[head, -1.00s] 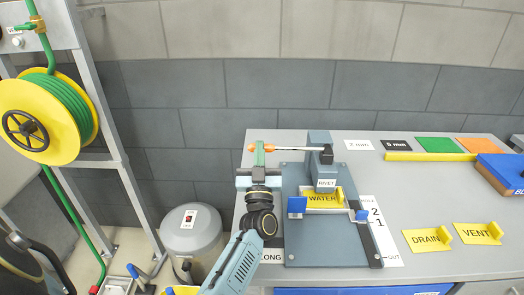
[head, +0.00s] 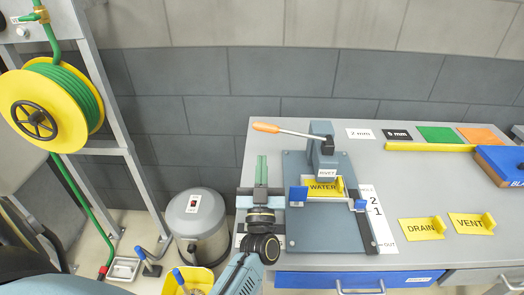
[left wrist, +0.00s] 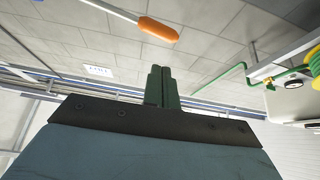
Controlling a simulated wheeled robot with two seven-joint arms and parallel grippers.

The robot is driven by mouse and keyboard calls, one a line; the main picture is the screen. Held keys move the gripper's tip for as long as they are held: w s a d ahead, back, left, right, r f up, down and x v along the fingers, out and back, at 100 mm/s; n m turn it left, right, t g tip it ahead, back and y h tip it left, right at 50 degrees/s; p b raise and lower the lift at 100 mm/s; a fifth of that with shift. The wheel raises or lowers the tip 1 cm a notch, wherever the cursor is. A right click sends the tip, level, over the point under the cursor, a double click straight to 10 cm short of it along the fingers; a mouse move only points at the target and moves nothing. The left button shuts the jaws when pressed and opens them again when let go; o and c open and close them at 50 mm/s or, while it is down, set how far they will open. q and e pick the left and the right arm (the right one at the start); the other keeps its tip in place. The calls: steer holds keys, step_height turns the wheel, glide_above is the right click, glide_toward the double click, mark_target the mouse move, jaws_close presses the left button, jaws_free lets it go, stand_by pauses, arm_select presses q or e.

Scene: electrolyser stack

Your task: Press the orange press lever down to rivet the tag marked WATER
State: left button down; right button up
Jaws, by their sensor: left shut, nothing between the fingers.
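The orange press lever handle (head: 266,127) is at the left end of a thin rod from the grey-blue press (head: 322,150) marked RIVET. The rod tilts slightly up towards its handle end. The yellow tag marked WATER (head: 322,187) sits under the press head in a holder between blue pieces. My left gripper (head: 261,168), with green fingers, is shut and empty, left of the press and nearer than the handle. In the left wrist view the shut fingers (left wrist: 162,86) show apart from the orange handle (left wrist: 158,29). My right gripper is out of view.
Yellow DRAIN (head: 421,229) and VENT (head: 471,223) tags lie right of the press. A yellow bar (head: 430,147) and blue block (head: 500,165) lie behind them. A hose reel (head: 40,105) and grey canister (head: 196,222) stand left of the bench (head: 390,190).

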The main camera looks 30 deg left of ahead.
arm_select(q)
steer(key=shift+s+d+f, duration=0.1)
steer(key=shift+s+d, duration=0.05)
steer(key=shift+s, duration=0.1)
steer(key=shift+w, duration=0.1)
